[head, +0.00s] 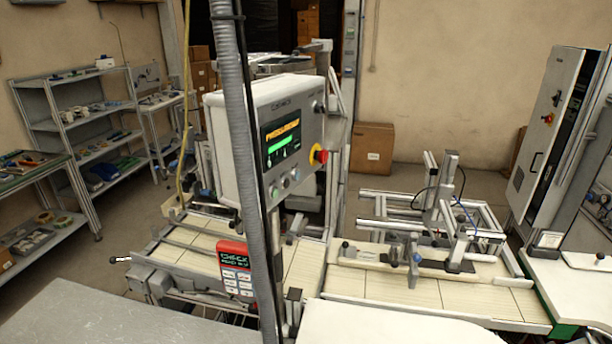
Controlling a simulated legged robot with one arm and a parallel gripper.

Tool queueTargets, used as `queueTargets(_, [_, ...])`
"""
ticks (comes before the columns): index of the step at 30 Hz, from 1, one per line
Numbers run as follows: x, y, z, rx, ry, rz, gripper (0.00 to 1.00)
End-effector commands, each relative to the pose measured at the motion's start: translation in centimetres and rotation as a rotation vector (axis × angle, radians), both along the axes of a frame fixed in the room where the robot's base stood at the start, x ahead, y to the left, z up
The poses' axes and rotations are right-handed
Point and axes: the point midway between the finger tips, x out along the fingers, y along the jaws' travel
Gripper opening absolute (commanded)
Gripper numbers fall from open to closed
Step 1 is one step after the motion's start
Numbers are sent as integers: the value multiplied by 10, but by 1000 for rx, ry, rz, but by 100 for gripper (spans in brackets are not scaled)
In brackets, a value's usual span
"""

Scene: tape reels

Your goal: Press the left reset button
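A light grey control box (235,150) stands on a post left of the middle, with a lit screen (282,140) on its angled face. A row of small round buttons (285,182) sits below the screen; their labels are too small to read, so I cannot tell which one is the left reset button. A red emergency-stop knob (319,155) on a yellow base is at the panel's right. A red-topped keypad (236,268) is mounted lower down, by the conveyor. I do not see my gripper in this view.
A grey corrugated hose (252,160) hangs in front of the control box and hides part of it. Slatted conveyors (385,288) run below, with a metal fixture (440,215) at right. Shelves (85,120) stand at left, an electrical cabinet (550,140) at right, a cardboard box (372,148) behind.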

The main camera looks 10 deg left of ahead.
Motion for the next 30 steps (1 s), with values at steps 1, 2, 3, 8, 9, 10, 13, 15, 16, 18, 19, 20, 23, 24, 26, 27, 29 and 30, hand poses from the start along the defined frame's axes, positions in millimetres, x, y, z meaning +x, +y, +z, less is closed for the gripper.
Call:
queueTargets(1, [0,0,0,0,0,0,34])
queueTargets(2, [0,0,0,0,0,0,31])
queueTargets(3, [0,0,0,0,0,0,27])
queueTargets(8, [0,0,0,0,0,0,12])
queueTargets(9, [0,0,0,0,0,0,8])
queueTargets(10, [0,0,0,0,0,0,5])
queueTargets(13, [0,0,0,0,0,0,0])
queueTargets(15, [0,0,0,0,0,0,0])
queueTargets(16, [0,0,0,0,0,0,0])
queueTargets(18, [0,0,0,0,0,0,0])
queueTargets(19, [0,0,0,0,0,0,0])
queueTargets(20, [0,0,0,0,0,0,0])
queueTargets(23, [0,0,0,0,0,0,0])
queueTargets(24, [0,0,0,0,0,0,0])
queueTargets(26, [0,0,0,0,0,0,0])
queueTargets(27, [0,0,0,0,0,0,0])
queueTargets(29, [0,0,0,0,0,0,0])
queueTargets(30, [0,0,0,0,0,0,0])
